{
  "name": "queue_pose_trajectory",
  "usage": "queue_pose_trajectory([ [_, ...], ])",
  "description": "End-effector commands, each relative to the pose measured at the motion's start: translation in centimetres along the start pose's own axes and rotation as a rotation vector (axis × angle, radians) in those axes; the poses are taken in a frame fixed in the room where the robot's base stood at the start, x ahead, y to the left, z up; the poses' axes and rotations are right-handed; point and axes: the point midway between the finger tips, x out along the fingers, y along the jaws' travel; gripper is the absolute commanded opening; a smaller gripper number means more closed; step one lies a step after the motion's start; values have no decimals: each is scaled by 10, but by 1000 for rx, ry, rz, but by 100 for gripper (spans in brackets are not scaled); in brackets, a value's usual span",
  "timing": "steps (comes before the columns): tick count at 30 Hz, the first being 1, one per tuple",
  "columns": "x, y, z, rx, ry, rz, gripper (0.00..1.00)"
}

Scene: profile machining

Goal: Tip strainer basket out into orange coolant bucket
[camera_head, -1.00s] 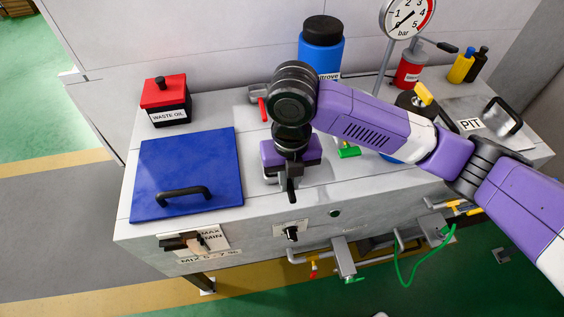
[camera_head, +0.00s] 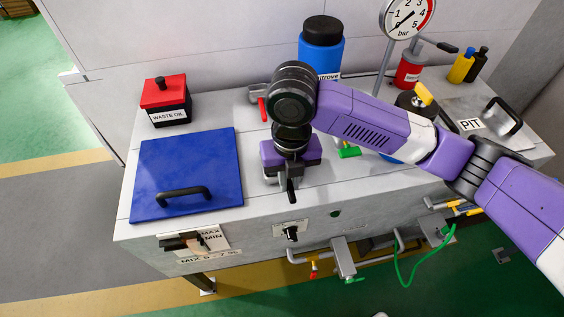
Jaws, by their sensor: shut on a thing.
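My gripper (camera_head: 288,178) points down at the white tank top, right of the blue lid. It is seen from above, and my wrist covers much of it. It is shut on a small dark handle (camera_head: 291,189) near the front edge of the top. What this handle belongs to is mostly hidden under the gripper, so I cannot tell whether it is the strainer basket. No basket mesh shows. No orange coolant bucket is in view.
A blue lid (camera_head: 188,172) with a black handle lies on the left. A red-topped waste oil box (camera_head: 166,103) and a blue bottle (camera_head: 321,50) stand behind. A gauge (camera_head: 405,18) and a PIT cover (camera_head: 478,121) are at right. Valves and pipes (camera_head: 344,257) stick out in front.

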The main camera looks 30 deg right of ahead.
Motion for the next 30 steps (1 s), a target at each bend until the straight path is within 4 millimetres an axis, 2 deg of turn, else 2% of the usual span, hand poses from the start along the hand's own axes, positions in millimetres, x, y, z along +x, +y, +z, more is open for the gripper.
queue_pose_trajectory([
  [13, -2, 0, 0, 0, -1, 0, 0],
  [30, -21, 0, 0, 0, -1, 0, 0],
])
